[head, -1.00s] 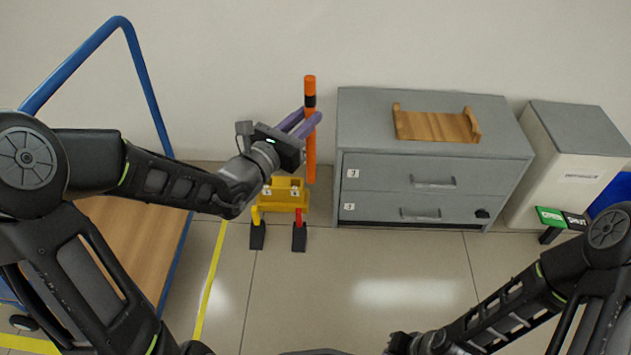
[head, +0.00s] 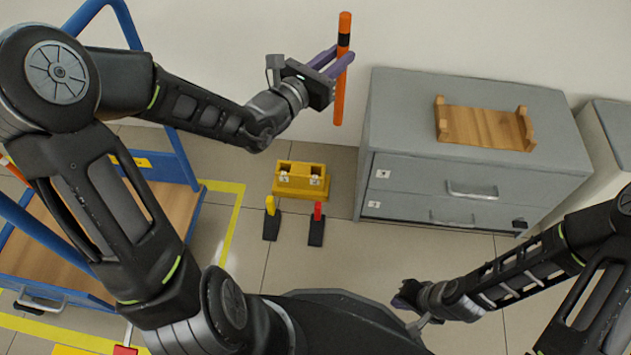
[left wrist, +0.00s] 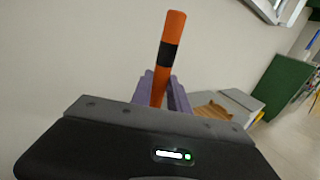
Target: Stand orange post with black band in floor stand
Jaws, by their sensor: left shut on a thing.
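The orange post with a black band (head: 340,95) is upright with a slight tilt, held in the air in the purple fingers of my left gripper (head: 334,63). The band is near its top, above the fingers. The post also shows in the left wrist view (left wrist: 171,40), where the fingers close around its lower visible part. The yellow floor stand (head: 301,182) is on the floor, below and left of the post in the head view.
A grey drawer cabinet (head: 455,185) stands right of the post, with a wooden rack (head: 484,128) on top. Small red (head: 317,212) and yellow (head: 270,205) pieces on black bases stand before the stand. A blue cart (head: 185,160) is at the left.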

